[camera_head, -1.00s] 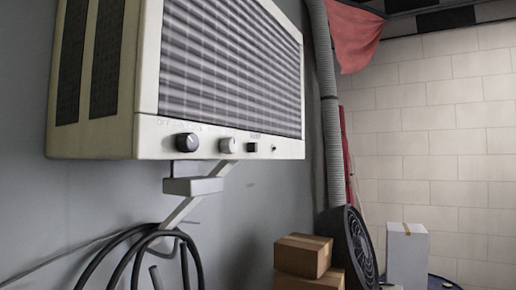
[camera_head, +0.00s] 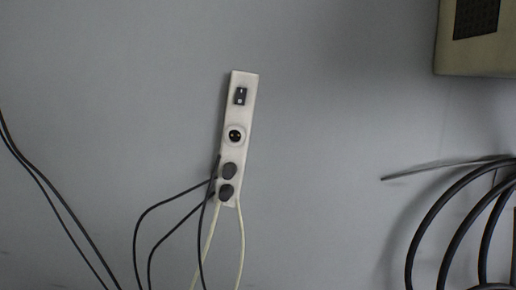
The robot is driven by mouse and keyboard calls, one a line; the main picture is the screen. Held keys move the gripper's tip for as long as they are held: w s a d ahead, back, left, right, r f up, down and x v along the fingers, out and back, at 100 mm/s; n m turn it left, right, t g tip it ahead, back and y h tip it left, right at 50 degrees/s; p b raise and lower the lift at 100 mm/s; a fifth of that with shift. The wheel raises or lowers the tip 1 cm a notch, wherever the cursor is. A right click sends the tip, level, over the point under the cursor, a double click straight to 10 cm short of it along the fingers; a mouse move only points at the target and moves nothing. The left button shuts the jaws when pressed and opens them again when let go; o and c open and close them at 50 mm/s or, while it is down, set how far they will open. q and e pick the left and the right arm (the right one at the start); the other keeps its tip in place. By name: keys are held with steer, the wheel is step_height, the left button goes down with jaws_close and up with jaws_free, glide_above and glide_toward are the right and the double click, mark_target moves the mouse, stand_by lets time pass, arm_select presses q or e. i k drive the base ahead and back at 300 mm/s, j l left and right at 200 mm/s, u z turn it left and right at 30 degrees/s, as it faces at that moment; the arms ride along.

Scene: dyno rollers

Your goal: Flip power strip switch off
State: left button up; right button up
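A white power strip (camera_head: 245,112) is fixed to the grey wall near the middle of the head view, close to upright with a slight tilt. A small dark switch (camera_head: 240,96) sits near its top end. Below the switch is a round socket (camera_head: 235,135). Two dark plugs sit in the lower part, the upper plug (camera_head: 230,171) above the lower plug (camera_head: 226,192). The position of the switch is too small to tell. Neither of my grippers is in view.
Black and pale cords (camera_head: 241,245) hang below the strip. More black cables (camera_head: 60,200) hang at the left. A coil of thick black hose (camera_head: 430,215) is at the lower right. A beige unit (camera_head: 475,62) is at the top right. The wall around the strip is clear.

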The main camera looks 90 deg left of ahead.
mark_target(241, 92)
steer(key=u, duration=0.45)
steer(key=k+u, duration=0.1)
steer(key=u, duration=0.35)
steer(key=j+u, duration=0.1)
steer(key=u, duration=0.8)
steer(key=j+u, duration=0.1)
steer(key=u, duration=0.35)
steer(key=j+u, duration=0.1)
steer(key=u, duration=0.35)
steer(key=k, duration=0.05)
